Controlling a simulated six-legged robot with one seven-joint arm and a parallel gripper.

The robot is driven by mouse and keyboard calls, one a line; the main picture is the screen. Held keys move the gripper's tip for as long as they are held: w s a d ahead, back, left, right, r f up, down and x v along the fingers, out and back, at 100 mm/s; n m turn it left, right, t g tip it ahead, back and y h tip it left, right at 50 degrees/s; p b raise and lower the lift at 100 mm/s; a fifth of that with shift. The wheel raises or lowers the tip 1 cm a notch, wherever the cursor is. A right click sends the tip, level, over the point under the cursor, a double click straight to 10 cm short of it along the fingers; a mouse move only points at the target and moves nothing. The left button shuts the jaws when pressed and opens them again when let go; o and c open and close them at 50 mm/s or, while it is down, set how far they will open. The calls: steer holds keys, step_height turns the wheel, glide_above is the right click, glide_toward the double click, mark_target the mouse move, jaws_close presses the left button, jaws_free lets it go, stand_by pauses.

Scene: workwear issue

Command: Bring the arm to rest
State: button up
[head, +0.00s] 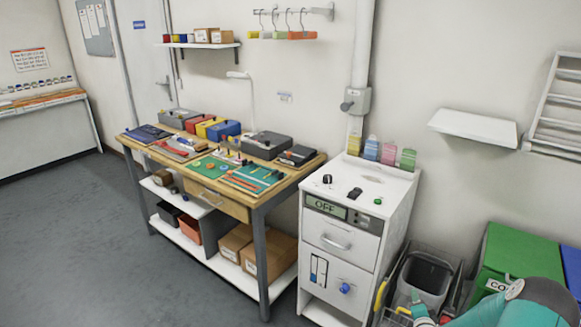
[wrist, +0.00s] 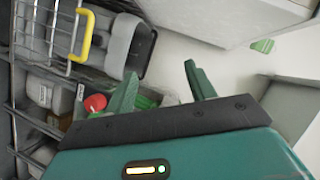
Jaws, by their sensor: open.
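My gripper (wrist: 160,84) shows in the wrist view with its two green fingers spread apart. I see nothing held between them. Behind the fingers are a pale wall and some small green items that are partly hidden. In the head view my teal arm (head: 492,313) is at the bottom right corner, in front of the green bin. Its fingertips are not clear in that view.
A white cabinet (head: 340,262) with an "OFF" display stands left of my arm. A wire cart (wrist: 46,38) with a grey bin (wrist: 122,46) is close to my gripper. A green bin (head: 519,247) stands by the wall. Grey floor (head: 80,240) is open at left.

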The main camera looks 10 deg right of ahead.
steer(key=w+a+r+n+g+y, duration=0.1)
steer(key=w+a+r+n, duration=0.1)
steer(key=a+r+n, duration=0.45)
steer(key=w+a+r+n+g+y, duration=0.1)
steer(key=w+a+r+g+y, duration=0.2)
steer(key=r, duration=0.7)
steer(key=s+a+r+n+h, duration=0.1)
steer(key=s+a+r+n, duration=0.3)
steer(key=a+r, duration=0.75)
steer(key=s+a+r+n+g+y, duration=0.1)
steer(key=s+a+r, duration=0.3)
steer(key=s, duration=0.4)
steer(key=s+a+r+n+g+y, duration=0.1)
steer(key=s+a+r+n, duration=0.2)
steer(key=s+a, duration=0.4)
steer(key=s+a+r+n+g+y, duration=0.1)
steer(key=s+a+r, duration=0.4)
steer(key=s, duration=0.6)
steer(key=shift+s+a+r+n+g, duration=0.15)
steer(key=shift+a+r+n+g, duration=0.3)
steer(key=shift+a, duration=0.3)
